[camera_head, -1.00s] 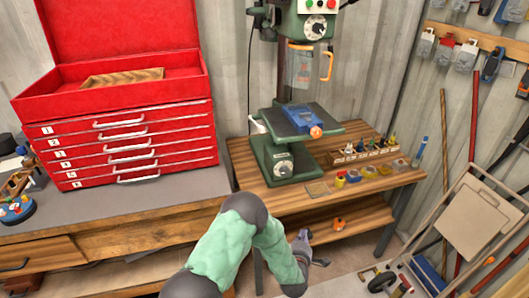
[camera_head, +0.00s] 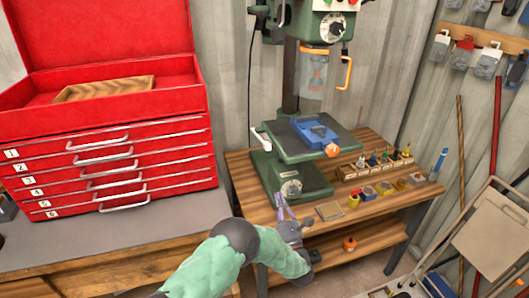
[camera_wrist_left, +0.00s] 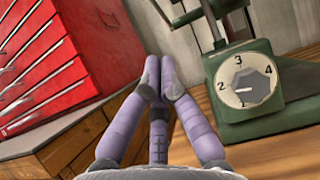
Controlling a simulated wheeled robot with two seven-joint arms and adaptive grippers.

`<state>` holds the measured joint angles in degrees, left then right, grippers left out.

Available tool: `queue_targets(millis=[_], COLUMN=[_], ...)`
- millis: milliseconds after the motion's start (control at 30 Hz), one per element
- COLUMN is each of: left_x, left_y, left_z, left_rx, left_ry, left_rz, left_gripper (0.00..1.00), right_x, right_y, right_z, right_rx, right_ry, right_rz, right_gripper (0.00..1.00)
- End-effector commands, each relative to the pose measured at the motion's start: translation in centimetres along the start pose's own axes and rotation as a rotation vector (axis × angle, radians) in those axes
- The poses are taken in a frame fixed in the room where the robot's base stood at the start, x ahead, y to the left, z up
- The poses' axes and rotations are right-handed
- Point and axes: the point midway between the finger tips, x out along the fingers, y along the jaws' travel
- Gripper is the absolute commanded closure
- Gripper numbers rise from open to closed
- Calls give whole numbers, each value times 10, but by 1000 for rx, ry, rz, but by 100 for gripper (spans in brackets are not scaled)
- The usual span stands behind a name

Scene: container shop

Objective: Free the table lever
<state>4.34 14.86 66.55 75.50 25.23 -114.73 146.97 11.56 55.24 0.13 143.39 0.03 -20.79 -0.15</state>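The green drill press stands on a wooden bench; its work table (camera_head: 290,145) carries a blue vise (camera_head: 315,130) with an orange knob. A short whitish lever (camera_head: 260,138) sticks out at the left side of the work table; I take it as the table lever. Below is the green base with a numbered dial (camera_head: 291,188), large at the right in the left wrist view (camera_wrist_left: 246,86). My left gripper (camera_head: 280,203) is left of the base, below the lever and apart from it. Its purple fingers (camera_wrist_left: 160,70) are together and empty. My right gripper is out of view.
A red tool chest (camera_head: 110,170) with numbered drawers stands on the workbench at left. A rack of small items (camera_head: 375,168) and several small colored containers (camera_head: 368,193) sit right of the press.

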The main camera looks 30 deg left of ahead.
Motion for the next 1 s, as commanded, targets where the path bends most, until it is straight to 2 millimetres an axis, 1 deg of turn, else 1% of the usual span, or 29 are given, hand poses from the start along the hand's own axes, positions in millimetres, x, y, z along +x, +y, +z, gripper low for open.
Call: queue_targets(millis=[133,267,667,767,1000], left_x=[1,8,45,57,101], left_y=[1,1,1,2,3], left_z=[2,3,3,2,1], left_rx=[-13,-13,-10,-11,-11], left_ry=[-8,-8,-6,-8,-9], left_rz=[7,8,7,10,10], left_gripper=[100,100,100,100,100], right_x=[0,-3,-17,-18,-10], right_y=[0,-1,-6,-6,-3], right_z=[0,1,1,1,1], right_rx=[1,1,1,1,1], right_ry=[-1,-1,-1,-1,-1], right_rz=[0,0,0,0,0], right_gripper=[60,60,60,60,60])
